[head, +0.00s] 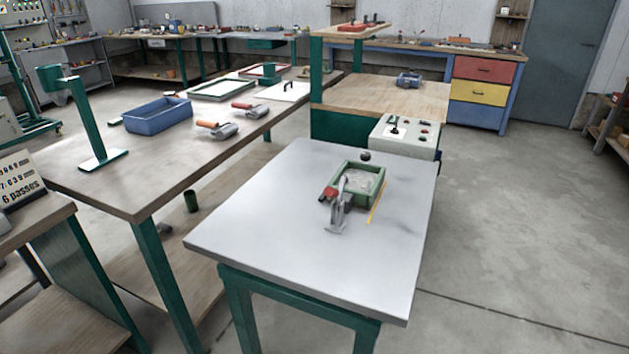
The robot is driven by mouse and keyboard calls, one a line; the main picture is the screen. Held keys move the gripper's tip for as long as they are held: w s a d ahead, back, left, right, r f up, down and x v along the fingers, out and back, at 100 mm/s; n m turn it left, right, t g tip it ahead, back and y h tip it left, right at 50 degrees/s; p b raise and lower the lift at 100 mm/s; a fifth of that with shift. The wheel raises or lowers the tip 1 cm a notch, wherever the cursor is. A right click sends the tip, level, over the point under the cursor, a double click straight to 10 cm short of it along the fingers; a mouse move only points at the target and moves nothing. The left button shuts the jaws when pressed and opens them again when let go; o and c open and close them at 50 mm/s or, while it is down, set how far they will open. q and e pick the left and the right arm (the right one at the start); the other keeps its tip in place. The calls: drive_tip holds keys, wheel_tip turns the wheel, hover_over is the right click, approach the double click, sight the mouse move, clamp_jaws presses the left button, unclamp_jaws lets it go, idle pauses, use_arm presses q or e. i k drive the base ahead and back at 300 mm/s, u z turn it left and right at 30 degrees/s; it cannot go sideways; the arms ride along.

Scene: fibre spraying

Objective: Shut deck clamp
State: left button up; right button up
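A green-rimmed tray (376,171) with a pale grey inside sits on the light grey deck table (270,215). At its left front side stands a grey metal clamp-like piece (341,212) with a red part (328,193) at its left. I take this for the deck clamp; I cannot tell whether it is open or shut. A dark round knob (365,156) shows at the tray's back edge. Neither of my grippers is in view.
A control box (405,137) stands behind the deck table. A yellow strip (377,204) lies beside the tray. Floor on the right is clear.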

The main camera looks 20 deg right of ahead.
sight(329, 191)
drive_tip(key=z, duration=0.95)
drive_tip(key=k, duration=0.2)
drive_tip(key=u, duration=0.35)
